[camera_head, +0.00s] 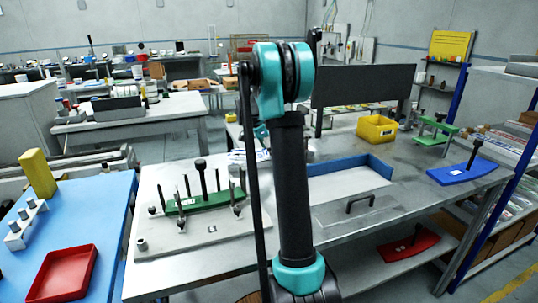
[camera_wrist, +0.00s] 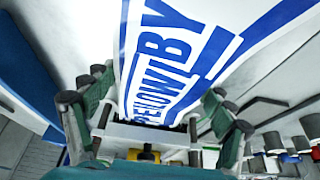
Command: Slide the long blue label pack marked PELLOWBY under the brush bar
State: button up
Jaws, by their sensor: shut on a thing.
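The label pack (camera_wrist: 165,60) fills the upper middle of the wrist view, white with large blue print reading PELLOWBY. My gripper (camera_wrist: 160,88) has a green-padded finger on each side of it and is shut on it. The pack runs up out of the wrist frame, so its far end is hidden. In the head view a small piece of white, blue-marked surface (camera_head: 238,156) shows left of my arm, probably the same pack. My gripper is mostly hidden behind my arm there. I cannot clearly make out the brush bar.
A blue-edged tray (camera_head: 378,166) and a plate with a black handle (camera_head: 360,203) lie right of my arm. A green fixture with upright pins (camera_head: 205,203) stands left. A yellow bin (camera_head: 377,129) and a blue curved piece (camera_head: 462,173) are farther right.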

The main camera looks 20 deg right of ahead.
jog(key=o, duration=1.7)
jog(key=shift+o, duration=0.2)
jog(key=v, duration=1.2)
